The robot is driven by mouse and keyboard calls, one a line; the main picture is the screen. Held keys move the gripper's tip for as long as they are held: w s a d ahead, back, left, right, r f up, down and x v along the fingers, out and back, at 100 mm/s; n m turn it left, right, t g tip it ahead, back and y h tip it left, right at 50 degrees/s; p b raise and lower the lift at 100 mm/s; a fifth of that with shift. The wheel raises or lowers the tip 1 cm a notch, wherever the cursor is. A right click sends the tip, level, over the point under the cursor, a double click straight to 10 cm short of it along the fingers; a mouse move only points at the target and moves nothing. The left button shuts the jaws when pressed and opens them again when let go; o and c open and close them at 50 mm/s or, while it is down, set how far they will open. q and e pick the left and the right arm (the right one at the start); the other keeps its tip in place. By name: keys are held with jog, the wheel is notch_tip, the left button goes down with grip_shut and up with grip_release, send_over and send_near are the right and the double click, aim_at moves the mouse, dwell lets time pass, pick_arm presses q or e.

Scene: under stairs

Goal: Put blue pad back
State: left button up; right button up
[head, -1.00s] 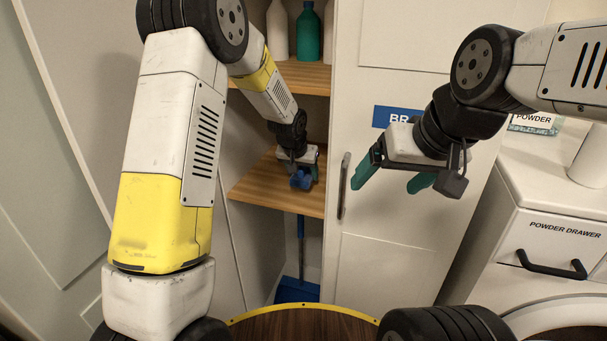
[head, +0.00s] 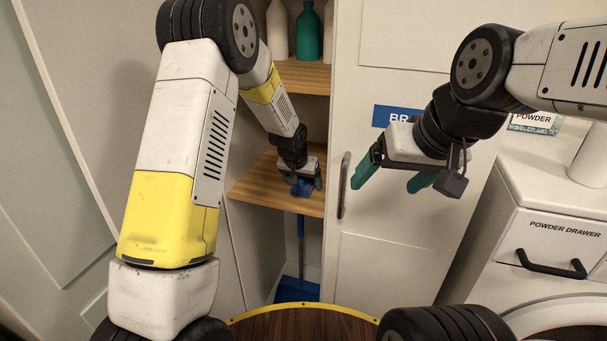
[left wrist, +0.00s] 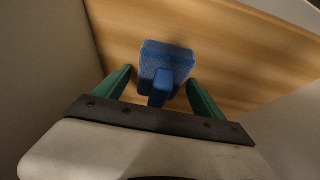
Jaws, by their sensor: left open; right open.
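The blue pad (left wrist: 166,58), a flat block with a raised handle, is on the wooden shelf (left wrist: 230,45) in the left wrist view. It also shows small in the head view (head: 302,188), partly hidden by my gripper. My left gripper (left wrist: 160,85) is open, with one green finger on each side of the pad's handle and a gap on both sides. In the head view my left gripper (head: 303,185) is at the middle shelf (head: 262,185). My right gripper (head: 392,178) is open and empty in front of the white cabinet door.
A green bottle (head: 308,35) and pale bottles stand on the upper shelf (head: 305,76). A blue broom (head: 300,240) stands below the middle shelf. The cabinet door (head: 395,265) with its handle is right of the opening. A washer with a powder drawer (head: 555,245) is at the right.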

pick_arm(q)
jog(key=shift+r, duration=0.1)
jog(key=shift+r, duration=0.3)
jog(key=s+a+f+v, duration=0.1)
jog(key=a+v, duration=0.2)
jog(key=v, duration=1.6)
jog(key=s+a+r+n, duration=0.1)
jog(key=s+a+r, duration=0.1)
jog(key=s, duration=0.6)
jog(key=s+a+r+n, duration=0.1)
jog(key=s+a+r, duration=0.2)
jog(key=s, duration=0.6)
jog(key=s+a+r+n, duration=0.1)
jog(key=s+a+r, duration=0.1)
jog(key=s, duration=0.6)
jog(key=shift+s+a+r, duration=0.3)
jog(key=shift+a, duration=0.4)
